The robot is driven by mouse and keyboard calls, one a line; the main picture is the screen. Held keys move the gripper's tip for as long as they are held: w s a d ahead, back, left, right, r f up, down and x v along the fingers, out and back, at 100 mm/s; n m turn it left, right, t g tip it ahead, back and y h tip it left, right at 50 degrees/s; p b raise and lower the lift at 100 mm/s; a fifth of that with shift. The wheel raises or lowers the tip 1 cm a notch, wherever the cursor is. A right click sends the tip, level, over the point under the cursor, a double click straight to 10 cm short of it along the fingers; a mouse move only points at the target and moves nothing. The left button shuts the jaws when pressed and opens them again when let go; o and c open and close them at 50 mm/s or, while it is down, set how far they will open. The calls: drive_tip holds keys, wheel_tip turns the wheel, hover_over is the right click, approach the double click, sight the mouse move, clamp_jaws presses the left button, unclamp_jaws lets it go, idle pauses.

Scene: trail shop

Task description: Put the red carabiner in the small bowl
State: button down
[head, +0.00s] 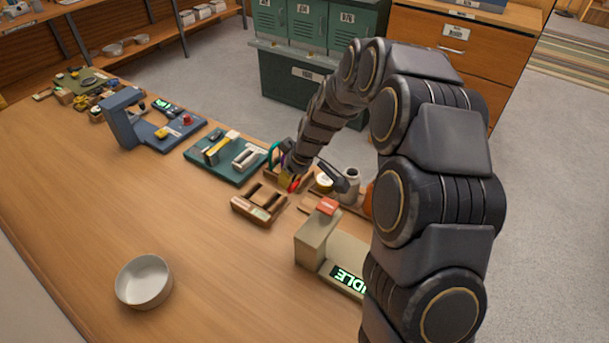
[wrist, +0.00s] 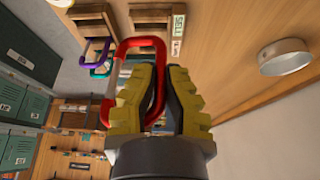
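The red carabiner (wrist: 160,62) is at my gripper (wrist: 163,75). One long side of it runs between the two yellow-padded fingers, and its loop passes around the left finger, with the silver gate on the far side. The fingers look closed on that side. In the head view, my gripper (head: 289,179) is above the back of the table, with a bit of the red carabiner (head: 294,185) showing; my arm hides much of it. The small bowl (head: 144,282), white and empty, stands at the front left of the table, well apart from my gripper. It also shows in the wrist view (wrist: 284,57).
A wooden rack (head: 259,204) stands just in front of my gripper. A beige device with a lit display (head: 348,278) stands to the right. A teal tray (head: 226,157) and a blue stand (head: 150,125) are to the left. The table between rack and bowl is clear.

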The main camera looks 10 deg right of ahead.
drive_tip(key=s+a+n+g+y, duration=0.1)
drive_tip(key=s+a+n, duration=0.25)
drive_tip(key=a, duration=0.85)
drive_tip(key=s+a+n+g, duration=0.15)
drive_tip(key=s+a, duration=0.35)
drive_tip(key=a, duration=0.6)
drive_tip(key=s+a+n+y, duration=0.1)
drive_tip(key=s+a+n, duration=0.25)
drive_tip(key=a, duration=0.85)
drive_tip(key=shift+m, duration=0.35)
drive_tip(key=shift+a+f, duration=0.15)
drive_tip(key=shift+f, duration=5.15)
drive_tip(key=c, duration=1.1)
unclamp_jaws()
drive_tip(key=shift+r, duration=3.5)
